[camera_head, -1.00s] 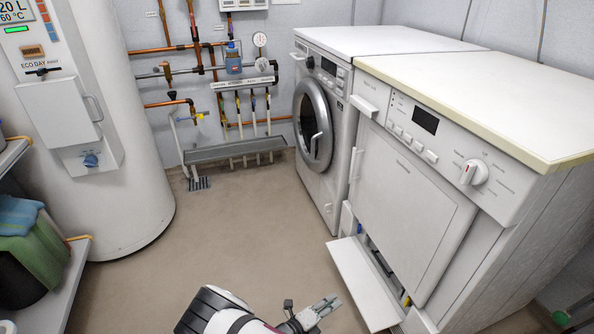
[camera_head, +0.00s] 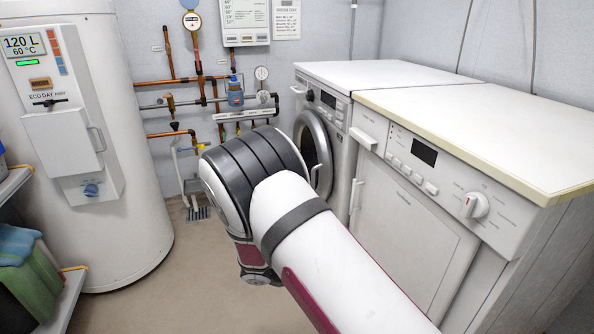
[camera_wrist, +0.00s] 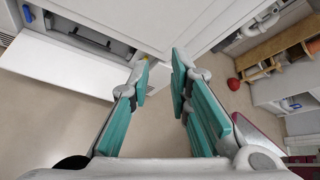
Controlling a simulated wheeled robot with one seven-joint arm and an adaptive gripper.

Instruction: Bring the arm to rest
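My arm (camera_head: 330,260) rises from the lower right in the head view, bent at a joint in front of the washing machine. My gripper does not show in the head view. In the wrist view my gripper (camera_wrist: 161,72) shows two teal-padded fingers, apart and with nothing between them. Bare floor lies below the fingers, and a white appliance front is ahead of them.
The washing machine (camera_head: 313,137) and the dryer (camera_head: 415,205) stand at the right. A lowered flap (camera_wrist: 65,68) shows in the wrist view. The boiler (camera_head: 85,215) and a shelf (camera_head: 66,300) stand at the left. A red object (camera_wrist: 233,84) lies on the floor.

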